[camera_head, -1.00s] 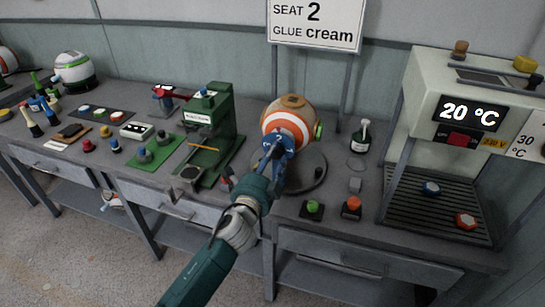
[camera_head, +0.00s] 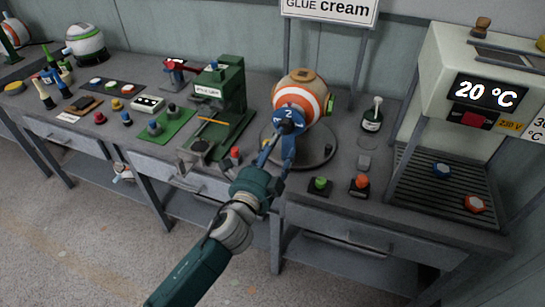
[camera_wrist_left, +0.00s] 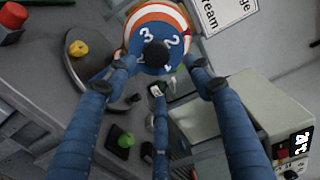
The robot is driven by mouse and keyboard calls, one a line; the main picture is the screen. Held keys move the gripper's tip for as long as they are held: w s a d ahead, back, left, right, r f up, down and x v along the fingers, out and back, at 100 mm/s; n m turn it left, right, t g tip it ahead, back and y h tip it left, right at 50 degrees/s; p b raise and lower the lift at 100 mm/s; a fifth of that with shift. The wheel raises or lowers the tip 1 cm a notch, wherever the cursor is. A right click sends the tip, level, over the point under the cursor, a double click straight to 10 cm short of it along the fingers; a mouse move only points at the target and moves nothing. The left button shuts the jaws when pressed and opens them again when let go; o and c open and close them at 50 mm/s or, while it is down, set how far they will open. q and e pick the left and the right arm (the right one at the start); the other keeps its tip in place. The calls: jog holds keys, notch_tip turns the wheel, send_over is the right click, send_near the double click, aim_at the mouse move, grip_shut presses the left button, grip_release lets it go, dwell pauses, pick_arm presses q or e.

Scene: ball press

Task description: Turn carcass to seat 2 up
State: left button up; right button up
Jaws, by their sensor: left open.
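The carcass (camera_head: 300,92) is a ball with orange and white bands and a tan top, standing on a round dark turntable (camera_head: 318,158). A blue numbered cap (camera_head: 289,115) with a dark knob faces my arm; a 2 shows in the head view. In the left wrist view the cap (camera_wrist_left: 168,62) shows a 3 and a 2 around the knob (camera_wrist_left: 155,53). A green part (camera_head: 331,104) sticks out at the ball's right side. My left gripper (camera_head: 281,147) is open in front of the cap, its fingers spread around the knob (camera_wrist_left: 160,76). Contact cannot be told.
A green press (camera_head: 228,100) stands left of the turntable. Green (camera_head: 320,184) and orange (camera_head: 361,182) buttons sit at the front. A bottle (camera_head: 373,115) and an oven-like machine (camera_head: 478,90) reading 20 °C are on the right. A sign (camera_head: 332,9) hangs behind.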

pick_arm(q)
jog(key=v, duration=0.5)
jog(key=shift+s, duration=0.1)
